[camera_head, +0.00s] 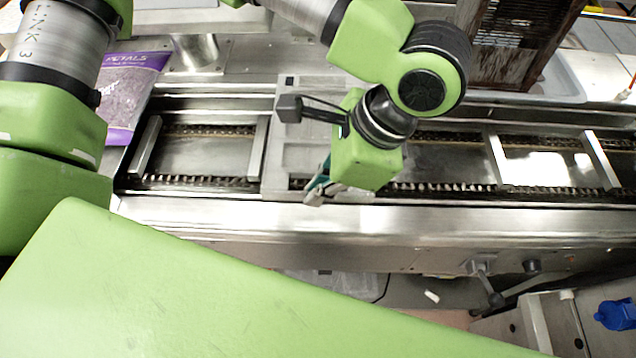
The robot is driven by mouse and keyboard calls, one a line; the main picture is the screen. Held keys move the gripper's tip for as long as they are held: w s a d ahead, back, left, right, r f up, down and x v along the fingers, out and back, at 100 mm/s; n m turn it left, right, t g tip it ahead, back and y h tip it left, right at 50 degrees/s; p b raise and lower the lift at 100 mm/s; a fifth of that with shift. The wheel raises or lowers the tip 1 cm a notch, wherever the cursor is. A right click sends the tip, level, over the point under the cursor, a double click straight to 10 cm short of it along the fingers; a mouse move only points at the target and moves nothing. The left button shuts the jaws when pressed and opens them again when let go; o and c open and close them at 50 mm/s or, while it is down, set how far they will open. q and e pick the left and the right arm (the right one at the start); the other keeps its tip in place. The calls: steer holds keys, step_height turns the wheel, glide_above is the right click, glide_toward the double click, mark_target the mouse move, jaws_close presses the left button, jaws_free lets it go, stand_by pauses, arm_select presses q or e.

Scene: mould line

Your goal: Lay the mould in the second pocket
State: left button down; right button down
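The conveyor line runs across the view, with metal cross bars marking off its pockets. One pocket (200,155) lies at the left and another (555,170) at the right; both look empty. My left gripper (318,194) is low over the front edge of the line, between these pockets, partly hidden by its green wrist. A small teal piece (320,178) shows at its fingers. I cannot tell whether it is the mould or part of the gripper, or whether the fingers are shut. No mould shows clearly. My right gripper is not in view.
A purple bag (130,85) lies at the line's left end, beside a metal cylinder (196,52). A brown slatted rack (520,40) stands at the back right. A steel rail (480,218) runs along the front. A blue object (615,314) is at lower right.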

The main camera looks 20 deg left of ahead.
arm_select(q)
steer(key=shift+a+f+b, duration=0.1)
steer(key=shift+f+b, duration=1)
steer(key=shift+f, duration=2.35)
steer(key=c, duration=2.2)
jaws_free()
steer(key=v, duration=1.2)
